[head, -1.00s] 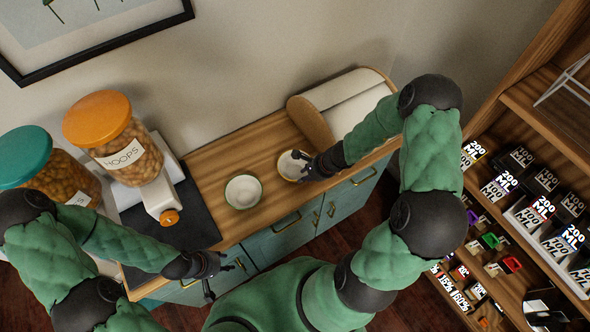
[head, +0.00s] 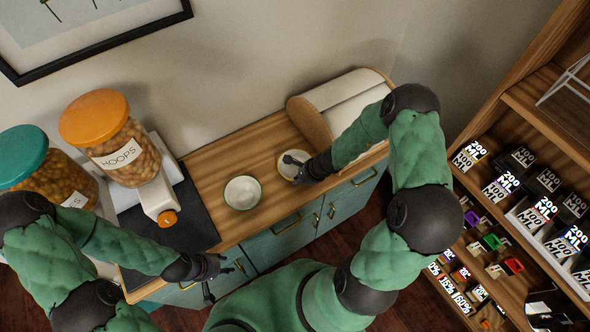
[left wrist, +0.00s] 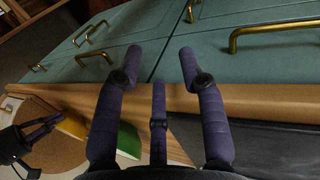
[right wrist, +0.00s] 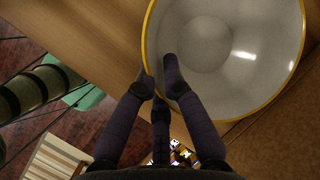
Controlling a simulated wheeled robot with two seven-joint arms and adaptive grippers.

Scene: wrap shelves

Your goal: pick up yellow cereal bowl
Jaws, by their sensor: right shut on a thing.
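The yellow cereal bowl (head: 287,167), white inside with a yellow rim, stands on the wooden counter near the bread box. In the right wrist view the bowl (right wrist: 235,60) fills the upper right. My right gripper (right wrist: 160,78) is shut on its near rim, one finger inside the bowl and another outside. In the head view my right gripper (head: 300,165) partly covers the bowl. My left gripper (head: 222,276) is open and empty in front of the cabinet; its spread fingers (left wrist: 160,65) show in the left wrist view.
A green-rimmed bowl (head: 242,193) stands left of the yellow one. The bread box (head: 345,100) is close behind to the right. Cereal dispensers (head: 125,150) stand at the left. A stocked shelf (head: 515,205) is at the right.

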